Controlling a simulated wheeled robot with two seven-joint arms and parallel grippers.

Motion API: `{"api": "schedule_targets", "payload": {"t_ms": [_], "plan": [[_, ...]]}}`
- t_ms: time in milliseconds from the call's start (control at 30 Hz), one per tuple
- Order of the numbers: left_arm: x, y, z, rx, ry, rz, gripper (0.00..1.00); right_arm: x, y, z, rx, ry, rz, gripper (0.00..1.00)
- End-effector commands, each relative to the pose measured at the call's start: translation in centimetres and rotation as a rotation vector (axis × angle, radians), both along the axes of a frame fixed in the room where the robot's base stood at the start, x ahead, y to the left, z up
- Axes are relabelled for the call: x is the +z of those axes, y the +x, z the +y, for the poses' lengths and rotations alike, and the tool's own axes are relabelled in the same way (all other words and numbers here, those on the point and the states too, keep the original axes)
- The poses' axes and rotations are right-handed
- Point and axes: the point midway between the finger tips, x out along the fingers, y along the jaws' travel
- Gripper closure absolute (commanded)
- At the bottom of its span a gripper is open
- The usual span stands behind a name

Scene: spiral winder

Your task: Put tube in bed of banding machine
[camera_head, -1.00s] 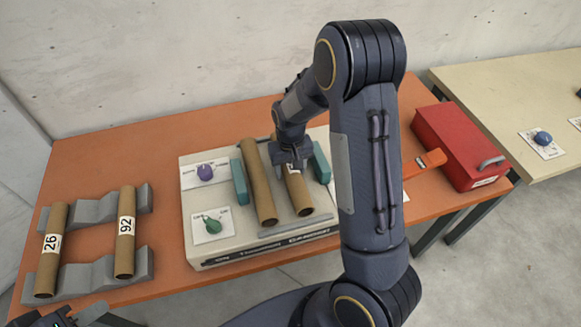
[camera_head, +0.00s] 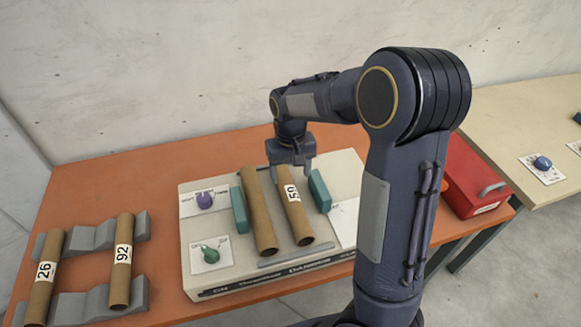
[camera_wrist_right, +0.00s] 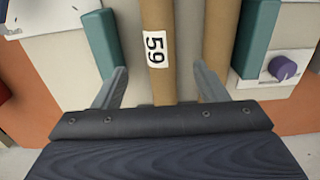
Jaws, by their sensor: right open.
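A brown cardboard tube labelled 59 (camera_head: 300,228) lies in the bed of the white banding machine (camera_head: 215,281), between two teal side blocks (camera_head: 239,210). A second brown tube (camera_head: 258,212) lies beside it on the left, with no label showing. My right gripper (camera_head: 292,170) is open and empty above the far end of the tubes. In the right wrist view its fingers (camera_wrist_right: 159,85) stand apart, with the labelled tube (camera_wrist_right: 157,22) between them and the other tube (camera_wrist_right: 219,40) near the right finger. My left gripper is not in view.
Tubes 26 (camera_head: 43,280) and 92 (camera_head: 121,262) lie on grey notched racks (camera_head: 95,238) at the left of the orange table (camera_head: 150,177). The machine has a purple knob (camera_head: 204,200) and a green knob (camera_head: 210,254). A red box (camera_head: 466,172) stands at right, partly behind my right arm.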

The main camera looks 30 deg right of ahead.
Motion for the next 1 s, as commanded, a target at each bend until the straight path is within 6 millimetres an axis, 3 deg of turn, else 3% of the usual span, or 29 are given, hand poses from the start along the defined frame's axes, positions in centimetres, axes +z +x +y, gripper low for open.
{"api": "schedule_targets", "payload": {"t_ms": [167, 267, 367, 500, 700, 833, 1000], "plan": [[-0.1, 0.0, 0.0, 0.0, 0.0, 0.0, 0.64, 1.8, -0.1, 0.1, 0.0, 0.006, -0.005, 0.34], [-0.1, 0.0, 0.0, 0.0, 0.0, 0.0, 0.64, 2.8, -1.3, 0.1, -0.004, 0.045, -0.024, 0.34], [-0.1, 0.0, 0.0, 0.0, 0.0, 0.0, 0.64, 4.6, -4.0, 0.6, -0.007, 0.127, -0.078, 0.34], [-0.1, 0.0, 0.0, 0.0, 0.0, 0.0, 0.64, 7.4, -9.6, 2.2, 0.01, 0.255, -0.2, 0.34], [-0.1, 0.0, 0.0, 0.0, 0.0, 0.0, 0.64, 9.1, -17.3, 5.1, 0.053, 0.328, -0.387, 0.34], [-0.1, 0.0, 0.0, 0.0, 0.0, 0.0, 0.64, 8.7, -20.4, 6.5, 0.073, 0.323, -0.465, 0.34], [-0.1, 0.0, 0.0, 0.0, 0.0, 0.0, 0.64, 8.0, -22.0, 7.3, 0.085, 0.309, -0.51, 0.34]]}}
